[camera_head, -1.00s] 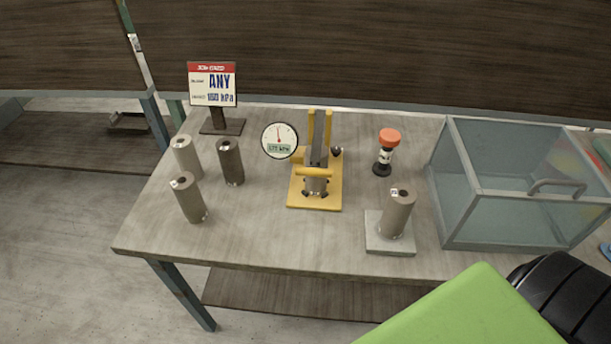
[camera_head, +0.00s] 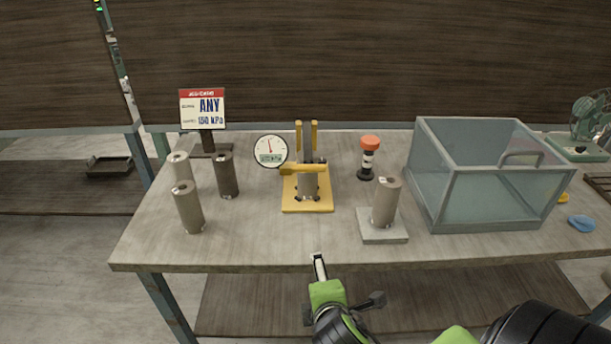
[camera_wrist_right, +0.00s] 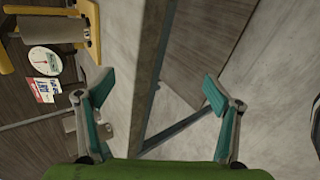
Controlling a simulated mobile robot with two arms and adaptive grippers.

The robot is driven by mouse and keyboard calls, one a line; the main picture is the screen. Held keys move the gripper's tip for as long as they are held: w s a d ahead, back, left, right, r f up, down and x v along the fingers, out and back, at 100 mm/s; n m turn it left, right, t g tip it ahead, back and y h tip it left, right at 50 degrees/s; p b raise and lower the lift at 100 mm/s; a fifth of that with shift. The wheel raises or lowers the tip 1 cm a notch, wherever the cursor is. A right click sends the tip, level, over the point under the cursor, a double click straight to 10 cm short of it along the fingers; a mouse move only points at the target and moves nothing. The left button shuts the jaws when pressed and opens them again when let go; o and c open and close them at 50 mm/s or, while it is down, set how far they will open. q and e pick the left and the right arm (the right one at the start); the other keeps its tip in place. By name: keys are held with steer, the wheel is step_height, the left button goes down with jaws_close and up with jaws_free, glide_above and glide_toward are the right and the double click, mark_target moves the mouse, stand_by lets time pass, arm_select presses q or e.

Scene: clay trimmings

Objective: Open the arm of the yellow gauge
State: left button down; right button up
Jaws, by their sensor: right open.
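The yellow gauge (camera_head: 307,205) stands near the middle of the table, with two upright yellow posts and a round white dial (camera_head: 271,151) on its left. In the right wrist view part of the yellow gauge (camera_wrist_right: 52,30) shows at the upper left. My right gripper (camera_head: 345,283) is open and empty at the table's front edge, nearer than the gauge and apart from it. Its spread fingers (camera_wrist_right: 158,90) show in the wrist view. My left gripper is out of view.
Several clay cylinders (camera_head: 188,207) stand at the left by a sign (camera_head: 203,108). A cylinder (camera_head: 386,202) stands on a grey pad (camera_head: 383,238) at the right. The table front before the gauge is clear.

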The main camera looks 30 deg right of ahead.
mark_target(309, 170)
steer(key=w+d+r+n+t+h, duration=0.1)
steer(key=w+r+n, duration=0.1)
steer(key=r, duration=0.1)
steer(key=w+r+n+t, duration=0.1)
steer(key=r+n, duration=0.1)
steer(key=r, duration=0.1)
steer(key=w+d+r+n+t+h, duration=0.1)
steer(key=w+r+n, duration=0.1)
steer(key=r, duration=0.1)
steer(key=shift+w+d+n+h, duration=0.3)
steer(key=shift+w+d+n, duration=0.05)
steer(key=shift+n, duration=0.05)
step_height(309, 170, up, 9)
steer(key=w+n+t+h, duration=0.2)
steer(key=w+n+t, duration=0.1)
steer(key=n, duration=0.4)
steer(key=p+x, duration=0.1)
steer(key=x, duration=1.2)
steer(key=shift+f+p, duration=0.1)
steer(key=shift+p, duration=0.2)
steer(key=c, duration=1.6)
